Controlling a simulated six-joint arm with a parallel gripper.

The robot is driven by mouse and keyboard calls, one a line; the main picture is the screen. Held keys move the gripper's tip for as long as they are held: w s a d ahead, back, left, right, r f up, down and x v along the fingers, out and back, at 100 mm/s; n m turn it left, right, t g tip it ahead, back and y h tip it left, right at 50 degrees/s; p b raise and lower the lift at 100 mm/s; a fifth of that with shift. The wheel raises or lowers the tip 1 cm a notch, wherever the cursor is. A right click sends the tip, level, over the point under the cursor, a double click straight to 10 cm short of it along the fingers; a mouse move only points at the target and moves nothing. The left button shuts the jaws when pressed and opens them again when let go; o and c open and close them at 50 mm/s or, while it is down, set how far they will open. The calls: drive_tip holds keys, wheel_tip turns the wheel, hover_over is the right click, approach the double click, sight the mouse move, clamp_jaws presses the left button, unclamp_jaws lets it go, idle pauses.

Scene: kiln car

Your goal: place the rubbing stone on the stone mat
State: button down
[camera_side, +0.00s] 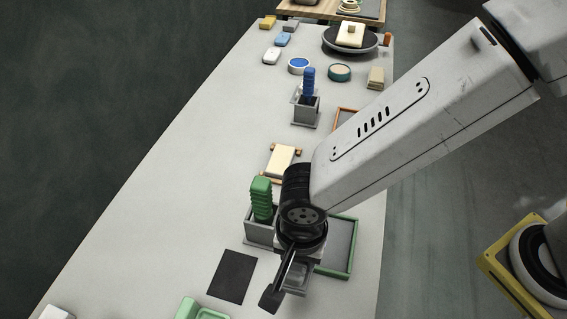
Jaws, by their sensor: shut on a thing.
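The stone mat (232,277) is a flat, dark grey rectangle lying bare on the pale table. My gripper (283,284) is just to the right of the mat in the picture, pointing down. It is shut on a small dark piece (269,299) at its lower end, which appears to be the rubbing stone. The fingers hide part of it, and its dark colour makes its edge against the finger hard to tell. The piece shows beside the mat, not over it. Its height above the table cannot be told.
A green-handled tool (262,200) stands in a grey holder (259,232) behind the mat. A green-rimmed tray (351,262) is right of my gripper, partly hidden. A green dish (207,313) is at the front edge. The table (150,240) left of the mat is clear.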

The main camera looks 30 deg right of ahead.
drive_tip(key=shift+w+f, duration=0.1)
drive_tip(key=shift+f, duration=0.05)
drive_tip(key=shift+w+a+f, duration=4.6)
drive_tip(key=shift+w+a, duration=0.05)
drive_tip(key=shift+w, duration=0.15)
drive_tip(key=shift+w+a+f, duration=0.15)
drive_tip(key=shift+f, duration=1.7)
drive_tip(key=shift+f, duration=0.1)
